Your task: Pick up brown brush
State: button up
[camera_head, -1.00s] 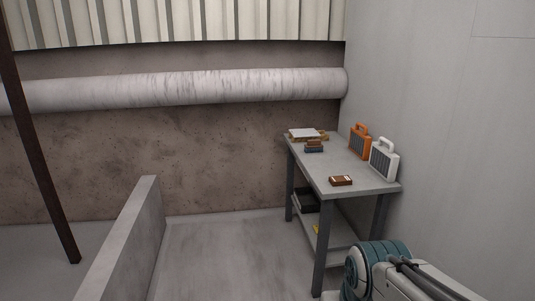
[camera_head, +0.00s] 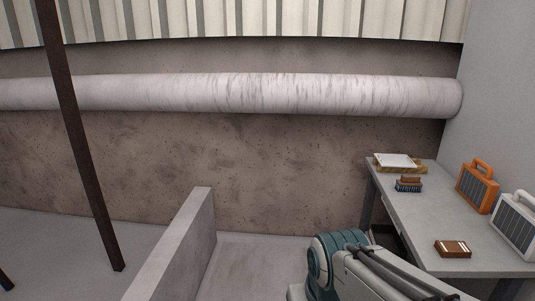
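A brush with a brown top and dark blue bristles (camera_head: 409,182) lies on the grey table (camera_head: 425,205), toward its far left end. My arm shows at the bottom, in front of the table's left side. My gripper is not in view, so I cannot see whether it is open or shut.
A wooden board with white paper (camera_head: 396,161) lies behind the brush. A small brown box-like object (camera_head: 453,249) lies near the front edge. An orange case (camera_head: 477,187) and a white case (camera_head: 516,226) stand at right. A low concrete wall (camera_head: 180,250) stands left.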

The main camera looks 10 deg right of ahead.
aim_at(407, 183)
jog(key=u, duration=0.05)
jog(key=i, duration=1.6)
jog(key=z, duration=0.7)
jog(key=i, duration=1.3)
jog(key=z, duration=1.4)
jog(key=i, duration=0.65)
jog(key=z, duration=0.3)
